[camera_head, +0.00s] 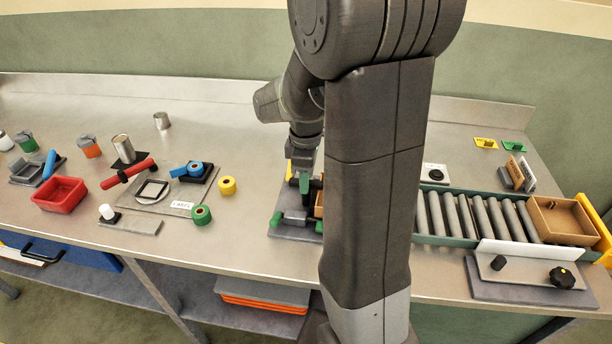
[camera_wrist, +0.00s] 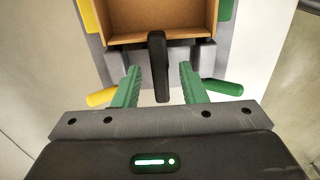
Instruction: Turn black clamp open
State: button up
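The black clamp (camera_wrist: 158,62) shows in the wrist view as an upright black bar in front of an open brown box (camera_wrist: 185,20). My gripper (camera_wrist: 160,76) has two green fingers standing apart, one on each side of the black bar, with visible gaps. Whether the bar lies at fingertip depth I cannot tell. A yellow lever (camera_wrist: 102,97) is at the left and a green lever (camera_wrist: 222,87) at the right of the fixture. In the head view my gripper (camera_head: 303,178) is over the grey fixture base (camera_head: 296,232); my arm hides much of it.
A roller conveyor (camera_head: 480,216) with a brown tray (camera_head: 562,218) runs to the right, behind a white panel (camera_head: 530,255) and black knob (camera_head: 562,278). Left are a red bin (camera_head: 60,193), tape rolls and cans. Bare table lies between the yellow roll (camera_head: 227,185) and the fixture.

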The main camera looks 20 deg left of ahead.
jog(key=shift+f, duration=0.15)
jog(key=shift+c, duration=0.5)
grip_shut()
